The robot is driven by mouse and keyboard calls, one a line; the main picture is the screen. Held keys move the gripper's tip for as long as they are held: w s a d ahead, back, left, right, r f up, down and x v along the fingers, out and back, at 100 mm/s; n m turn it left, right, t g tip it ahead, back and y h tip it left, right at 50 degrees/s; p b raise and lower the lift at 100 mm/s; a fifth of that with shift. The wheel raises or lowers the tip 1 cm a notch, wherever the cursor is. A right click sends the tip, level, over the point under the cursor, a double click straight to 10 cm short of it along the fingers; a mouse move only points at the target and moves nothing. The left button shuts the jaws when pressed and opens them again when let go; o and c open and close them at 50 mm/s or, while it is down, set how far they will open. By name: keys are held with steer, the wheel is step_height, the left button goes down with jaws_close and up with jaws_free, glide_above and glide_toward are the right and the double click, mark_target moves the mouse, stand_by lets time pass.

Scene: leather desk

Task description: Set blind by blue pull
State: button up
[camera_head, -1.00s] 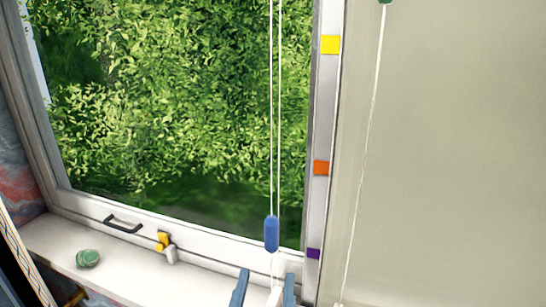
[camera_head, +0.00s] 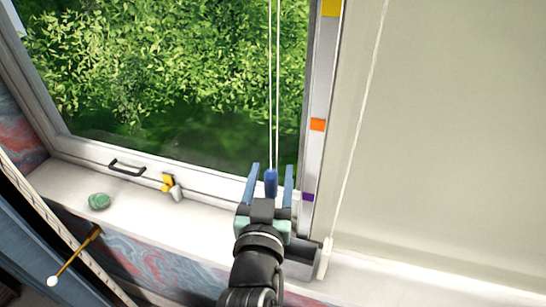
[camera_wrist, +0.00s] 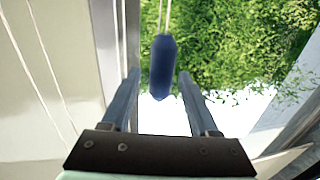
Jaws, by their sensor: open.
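The blue pull (camera_head: 271,183) hangs on two thin white cords (camera_head: 273,90) in front of the window. My gripper (camera_head: 270,172) is open, with one blue finger on each side of the pull in the head view. In the wrist view the blue pull (camera_wrist: 163,66) hangs between and just beyond the two fingertips (camera_wrist: 159,75), with a gap on both sides. A vertical strip beside the window carries a yellow mark (camera_head: 331,7), an orange mark (camera_head: 317,124) and a purple mark (camera_head: 308,197). The pull is slightly above the purple mark's height in the head view.
A pale blind (camera_head: 450,130) covers the right side, with another white cord (camera_head: 358,130) before it. The sill (camera_head: 140,213) holds a green stone-like object (camera_head: 99,201). A black window handle (camera_head: 127,168) and a yellow-and-grey latch (camera_head: 171,187) sit on the frame.

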steer(key=shift+w+d, duration=0.15)
steer(key=shift+w, duration=1.35)
jaws_close()
stand_by(0.4)
